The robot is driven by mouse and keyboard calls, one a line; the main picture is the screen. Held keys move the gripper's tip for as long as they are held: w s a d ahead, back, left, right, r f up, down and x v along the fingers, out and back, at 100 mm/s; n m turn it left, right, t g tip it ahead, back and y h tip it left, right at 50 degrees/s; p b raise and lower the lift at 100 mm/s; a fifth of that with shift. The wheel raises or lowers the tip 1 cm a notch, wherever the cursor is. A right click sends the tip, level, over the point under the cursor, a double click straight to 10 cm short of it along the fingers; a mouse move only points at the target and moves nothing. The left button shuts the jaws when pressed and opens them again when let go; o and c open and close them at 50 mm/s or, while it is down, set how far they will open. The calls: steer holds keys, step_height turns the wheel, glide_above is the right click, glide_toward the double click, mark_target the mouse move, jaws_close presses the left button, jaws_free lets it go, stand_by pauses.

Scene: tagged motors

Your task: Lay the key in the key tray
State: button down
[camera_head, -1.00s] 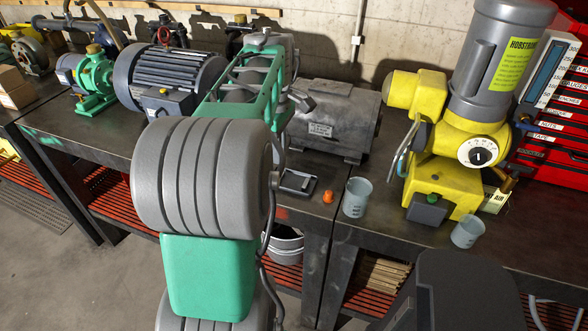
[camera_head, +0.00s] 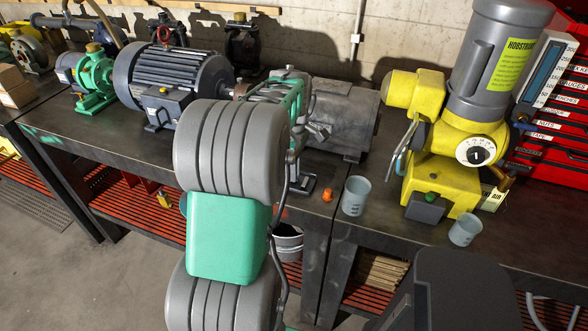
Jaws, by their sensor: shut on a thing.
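The key tray (camera_head: 306,186), a small dark tray with a light rim, lies near the front edge of the bench, left of an orange knob-like piece. My arm hides much of its left side. My gripper (camera_head: 318,133) shows as a small grey shape at the end of my green and grey arm, above and behind the tray, in front of the grey motor. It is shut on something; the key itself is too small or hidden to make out.
A grey motor (camera_head: 345,115) stands behind, a large dark motor (camera_head: 172,80) to the left, and a yellow machine (camera_head: 440,160) to the right. A second cup (camera_head: 465,229) stands near the front edge.

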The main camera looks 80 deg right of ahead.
steer(key=shift+f, duration=0.3)
steer(key=c, duration=1.5)
jaws_free()
